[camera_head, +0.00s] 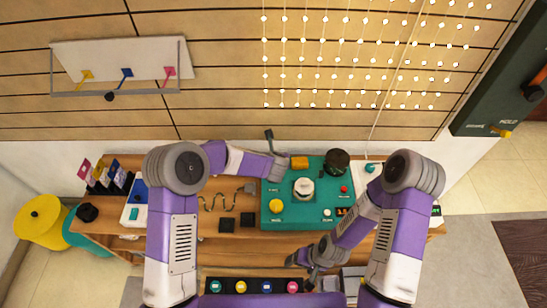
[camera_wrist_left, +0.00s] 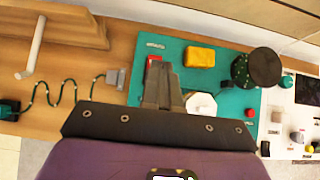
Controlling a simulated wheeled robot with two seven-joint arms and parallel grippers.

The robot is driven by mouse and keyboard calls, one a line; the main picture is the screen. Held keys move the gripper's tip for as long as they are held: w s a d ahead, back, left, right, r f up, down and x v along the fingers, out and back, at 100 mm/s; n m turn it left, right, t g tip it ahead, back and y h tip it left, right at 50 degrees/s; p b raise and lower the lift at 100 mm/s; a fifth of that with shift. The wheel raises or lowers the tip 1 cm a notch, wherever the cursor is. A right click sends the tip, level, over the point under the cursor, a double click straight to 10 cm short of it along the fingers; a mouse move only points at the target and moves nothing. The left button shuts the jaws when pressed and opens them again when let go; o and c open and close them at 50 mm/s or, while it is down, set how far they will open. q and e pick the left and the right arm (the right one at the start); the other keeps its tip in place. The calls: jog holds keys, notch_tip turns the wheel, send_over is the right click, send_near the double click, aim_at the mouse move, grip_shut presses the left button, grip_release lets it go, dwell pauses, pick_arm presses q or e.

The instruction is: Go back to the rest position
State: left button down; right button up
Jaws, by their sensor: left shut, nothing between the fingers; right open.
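My left arm comes in from the left, and its gripper (camera_head: 279,167) is over the left part of a teal board (camera_head: 271,211). In the left wrist view the left gripper (camera_wrist_left: 163,88) has its dark fingers together and nothing between them. A red piece and a white round piece (camera_wrist_left: 201,105) lie near the fingertips. My right gripper (camera_head: 301,268) hangs near the front edge of the wooden table, with its fingers apart. It looks empty.
The teal board carries a yellow block (camera_head: 299,162) and a black round object (camera_head: 337,161). A squiggly green cable (camera_head: 217,201) lies left of it. Several coloured round pieces sit in a dark strip (camera_head: 227,286) in front. A wooden wall stands behind.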

pick_arm(q)
jog(key=shift+f, duration=0.1)
dwell(0.3)
jog(key=s+a+f+m+g+h, duration=0.15)
jog(key=s+a+f+m, duration=0.25)
jog(key=s+f+m, duration=0.4)
jog(key=s+a+f+m+g, duration=0.2)
jog(key=s+a+f+m, duration=0.25)
jog(key=m, duration=0.55)
jog(key=s+a+f+m+g+h, duration=0.1)
jog(key=s+m+g, duration=0.1)
jog(key=s+m, duration=0.5)
jog(key=s+a+f+m+g+h, duration=0.1)
jog(key=s+f+m+g, duration=0.1)
jog(key=s+m, duration=0.6)
jog(key=s, duration=0.5)
jog(key=shift+a+f+g, duration=0.15)
jog(key=shift+a+g, duration=0.2)
jog(key=shift+h, duration=0.25)
